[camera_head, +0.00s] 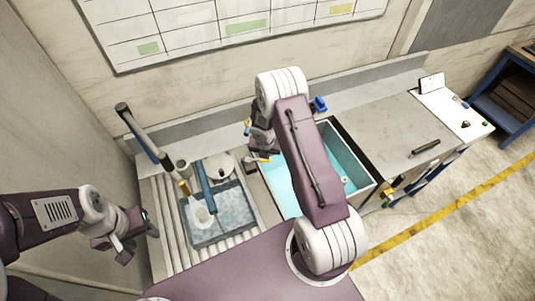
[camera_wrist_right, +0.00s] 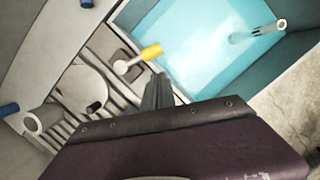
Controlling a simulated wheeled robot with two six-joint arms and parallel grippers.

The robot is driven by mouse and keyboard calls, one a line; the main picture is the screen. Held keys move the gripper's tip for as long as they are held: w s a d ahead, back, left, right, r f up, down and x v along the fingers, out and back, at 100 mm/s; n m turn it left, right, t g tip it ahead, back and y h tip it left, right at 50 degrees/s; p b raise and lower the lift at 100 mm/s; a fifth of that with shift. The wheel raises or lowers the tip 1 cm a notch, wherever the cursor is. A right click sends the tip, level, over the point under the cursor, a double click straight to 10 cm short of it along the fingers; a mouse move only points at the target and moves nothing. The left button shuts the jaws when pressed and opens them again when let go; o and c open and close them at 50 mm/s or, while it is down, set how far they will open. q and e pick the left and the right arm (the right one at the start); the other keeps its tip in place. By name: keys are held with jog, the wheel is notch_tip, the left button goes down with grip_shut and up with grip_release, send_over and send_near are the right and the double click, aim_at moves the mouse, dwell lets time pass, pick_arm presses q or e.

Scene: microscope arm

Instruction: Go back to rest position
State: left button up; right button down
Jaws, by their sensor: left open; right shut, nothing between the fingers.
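My left gripper (camera_head: 139,241) is in the head view at the lower left. Its fingers are apart and empty, left of the ribbed drainboard. My right arm reaches over the sink (camera_head: 352,158) from the front and hides part of it. My right gripper (camera_head: 262,148) is at the sink's left edge in the head view, partly hidden by its own wrist. In the right wrist view its dark fingers (camera_wrist_right: 158,92) are together with nothing between them. A small yellow-ended tool (camera_wrist_right: 150,52) lies just beyond the fingertips; I cannot tell whether they touch it.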

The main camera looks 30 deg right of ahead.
jog(key=w+a+t+b, duration=0.2)
jog(key=w+b, duration=0.2)
jog(key=b, duration=0.6)
jog(key=s+a+f+m+g+b, duration=0.1)
jog(key=s+m+b, duration=0.3)
jog(key=s+m, duration=0.4)
jog(key=s+a+f+m+g+y+b, duration=0.1)
jog(key=s+a+m+b, duration=0.2)
jog(key=s+m, duration=0.5)
jog(key=s+a+f+m+g+b, duration=0.1)
jog(key=s+a+m+b, duration=0.2)
jog(key=m, duration=1)
jog(key=s+b, duration=0.2)
jog(key=s, duration=0.2)
jog(key=shift+s+f+y, duration=0.4)
jog(key=shift+s, duration=0.1)
